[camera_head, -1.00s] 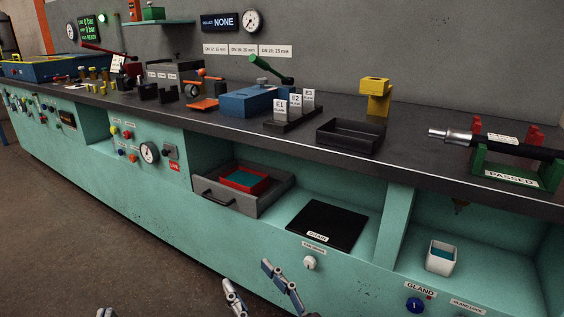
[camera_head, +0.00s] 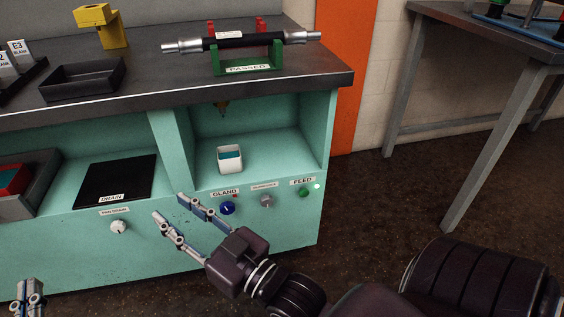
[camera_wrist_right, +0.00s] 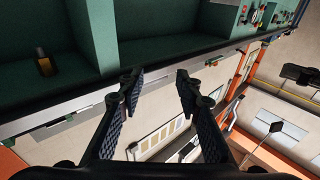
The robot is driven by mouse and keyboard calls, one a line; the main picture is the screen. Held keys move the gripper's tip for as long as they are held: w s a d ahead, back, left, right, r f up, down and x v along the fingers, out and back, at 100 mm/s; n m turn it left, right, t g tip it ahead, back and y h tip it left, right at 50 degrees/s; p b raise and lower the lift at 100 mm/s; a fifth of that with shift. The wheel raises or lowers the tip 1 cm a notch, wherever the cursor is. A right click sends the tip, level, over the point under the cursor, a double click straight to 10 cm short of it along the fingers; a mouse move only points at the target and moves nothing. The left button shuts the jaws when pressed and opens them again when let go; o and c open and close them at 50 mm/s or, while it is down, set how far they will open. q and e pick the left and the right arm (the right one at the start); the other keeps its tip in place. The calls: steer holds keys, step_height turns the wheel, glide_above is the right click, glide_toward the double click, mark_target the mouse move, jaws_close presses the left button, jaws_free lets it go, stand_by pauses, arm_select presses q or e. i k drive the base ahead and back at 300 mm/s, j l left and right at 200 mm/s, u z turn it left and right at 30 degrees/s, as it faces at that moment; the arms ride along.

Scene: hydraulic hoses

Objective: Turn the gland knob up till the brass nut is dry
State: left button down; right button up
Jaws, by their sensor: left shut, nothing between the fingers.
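The blue gland knob (camera_head: 228,208) is on the teal bench front under the GLAND label. A small brass fitting (camera_head: 222,104), probably the brass nut, hangs under the bench top in the right alcove; whether it is wet is too small to tell. A white cup with teal contents (camera_head: 230,165) stands below it. My right gripper (camera_head: 169,206) is open and empty, left of the knob; its open fingers also show in the right wrist view (camera_wrist_right: 160,76). My left gripper (camera_head: 29,297) is shut and empty at the lower left, partly cut off by the frame.
A grey knob (camera_head: 266,200) and a green FEED button (camera_head: 303,193) are right of the gland knob. A white knob (camera_head: 119,227) is on the left. A hose (camera_head: 245,40) lies on a green PASSED stand (camera_head: 247,66). Floor is clear right of the bench.

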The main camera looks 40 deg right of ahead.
mark_target(227, 208)
steer(key=z, duration=0.85)
